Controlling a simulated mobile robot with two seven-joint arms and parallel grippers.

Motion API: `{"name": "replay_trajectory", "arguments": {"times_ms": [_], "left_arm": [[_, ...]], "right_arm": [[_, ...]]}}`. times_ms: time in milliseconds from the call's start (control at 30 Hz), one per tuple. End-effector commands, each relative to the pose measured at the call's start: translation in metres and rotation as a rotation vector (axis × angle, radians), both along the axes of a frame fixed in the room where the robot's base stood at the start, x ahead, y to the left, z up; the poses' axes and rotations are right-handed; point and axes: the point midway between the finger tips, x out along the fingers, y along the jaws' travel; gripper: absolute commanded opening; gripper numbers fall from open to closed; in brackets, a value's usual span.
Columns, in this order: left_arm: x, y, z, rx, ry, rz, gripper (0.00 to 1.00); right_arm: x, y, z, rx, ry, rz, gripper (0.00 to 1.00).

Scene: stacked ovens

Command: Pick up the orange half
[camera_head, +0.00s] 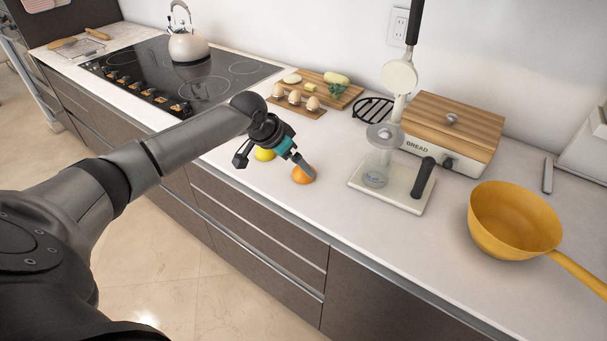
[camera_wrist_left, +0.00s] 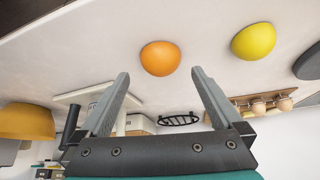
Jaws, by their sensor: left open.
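The orange half (camera_head: 303,174) lies on the white counter near its front edge. In the left wrist view the orange half (camera_wrist_left: 160,58) shows whole, ahead of the fingertips and roughly midway between them. My left gripper (camera_head: 276,163) is open and empty, just to the left of the orange half in the head view. In the wrist view its two fingers (camera_wrist_left: 160,75) are spread wide. A yellow lemon half (camera_head: 264,154) lies left of the orange, partly hidden by my gripper; it also shows in the wrist view (camera_wrist_left: 254,41). My right gripper is not in view.
A juicer press (camera_head: 388,195) stands right of the orange. Behind are a bread box (camera_head: 452,135), an egg holder (camera_head: 295,101) and a cutting board (camera_head: 345,96). A yellow pan (camera_head: 515,220) is at right. A cooktop (camera_head: 190,75) with a kettle (camera_head: 188,46) is at left.

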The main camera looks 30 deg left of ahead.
Motion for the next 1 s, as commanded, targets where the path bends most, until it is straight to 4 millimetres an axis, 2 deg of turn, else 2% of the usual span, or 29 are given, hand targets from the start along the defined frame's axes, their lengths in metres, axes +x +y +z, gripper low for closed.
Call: {"name": "replay_trajectory", "arguments": {"times_ms": [100,300,600,1000], "left_arm": [[0.009,-0.002,-0.016,-0.001,0.001,0.0,1.0],[0.019,-0.004,-0.033,0.0,0.001,0.0,1.0],[0.021,-0.004,-0.036,0.002,0.0,-0.001,1.0],[0.02,-0.004,-0.036,0.002,0.001,0.0,0.56]], "right_arm": [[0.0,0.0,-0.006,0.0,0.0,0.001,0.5],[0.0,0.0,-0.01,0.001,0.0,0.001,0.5],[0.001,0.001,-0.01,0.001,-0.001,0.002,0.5],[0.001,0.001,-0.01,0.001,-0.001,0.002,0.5]]}}
